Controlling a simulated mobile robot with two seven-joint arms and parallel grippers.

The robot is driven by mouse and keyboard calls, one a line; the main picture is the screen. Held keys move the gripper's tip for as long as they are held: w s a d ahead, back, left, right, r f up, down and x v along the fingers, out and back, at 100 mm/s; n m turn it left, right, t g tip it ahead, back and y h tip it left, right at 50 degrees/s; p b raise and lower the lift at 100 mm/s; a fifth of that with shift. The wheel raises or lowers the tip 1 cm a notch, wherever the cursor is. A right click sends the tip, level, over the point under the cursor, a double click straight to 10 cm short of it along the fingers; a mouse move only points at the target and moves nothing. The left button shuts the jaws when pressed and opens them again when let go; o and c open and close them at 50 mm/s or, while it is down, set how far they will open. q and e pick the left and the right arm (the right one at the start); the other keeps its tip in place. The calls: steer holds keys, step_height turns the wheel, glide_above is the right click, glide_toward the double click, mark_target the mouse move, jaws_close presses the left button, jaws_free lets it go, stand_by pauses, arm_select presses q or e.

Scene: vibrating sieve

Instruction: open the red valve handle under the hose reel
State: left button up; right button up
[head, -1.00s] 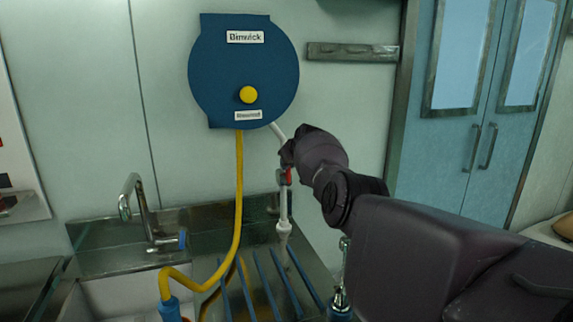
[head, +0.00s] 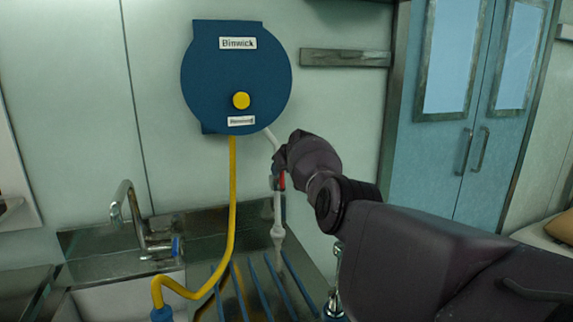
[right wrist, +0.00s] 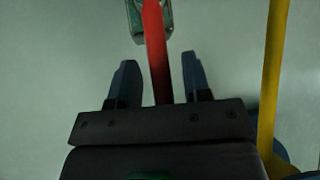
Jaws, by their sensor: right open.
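The red valve handle (head: 281,181) sits on the white pipe below the blue hose reel (head: 236,75), partly hidden by my right gripper (head: 278,172). In the right wrist view the red valve handle (right wrist: 154,45) runs lengthwise between the two fingers of my right gripper (right wrist: 157,75). The fingers are open, with a gap on each side of the handle. A metal valve body (right wrist: 135,18) shows at the top of that view. My left gripper is in neither view.
A yellow hose (head: 233,200) hangs from the reel, left of the valve; it also shows at the right of the wrist view (right wrist: 272,80). Below are a metal sink with a tap (head: 135,220) and blue slats (head: 262,290). Blue doors (head: 450,120) stand at right.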

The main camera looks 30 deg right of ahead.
steer(key=shift+s+r+p, duration=0.25)
steer(key=shift+r+p, duration=0.05)
steer(key=shift+r, duration=0.05)
steer(key=v, duration=0.9)
steer(key=shift+s+r+p, duration=0.2)
steer(key=shift+s+p, duration=0.15)
steer(key=shift+p, duration=0.05)
stand_by(0.4)
